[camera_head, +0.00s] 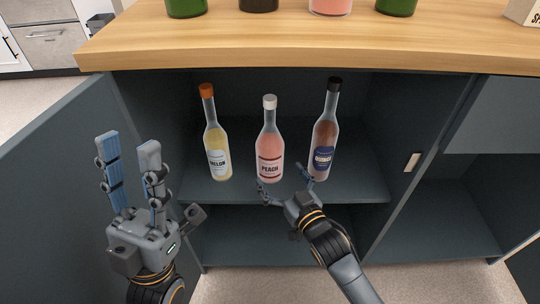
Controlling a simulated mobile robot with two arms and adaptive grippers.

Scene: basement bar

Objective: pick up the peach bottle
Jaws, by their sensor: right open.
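The peach bottle (269,145) is clear with pink liquid, a white cap and a "PEACH" label. It stands upright on the cabinet's upper shelf (345,186), between two other bottles. My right gripper (284,179) is open, with its fingers spread low in front of the peach bottle. Its left finger overlaps the bottle's base in the picture, and I cannot tell whether it touches. My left gripper (128,145) is open and empty, fingers up, in front of the open cabinet door at the left.
A yellow bottle (216,142) with an orange cap stands to the left, and a darker reddish bottle (325,140) with a black cap to the right. The wooden counter (300,45) overhangs the shelf and carries several bottles. The cabinet door (55,190) is at the left.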

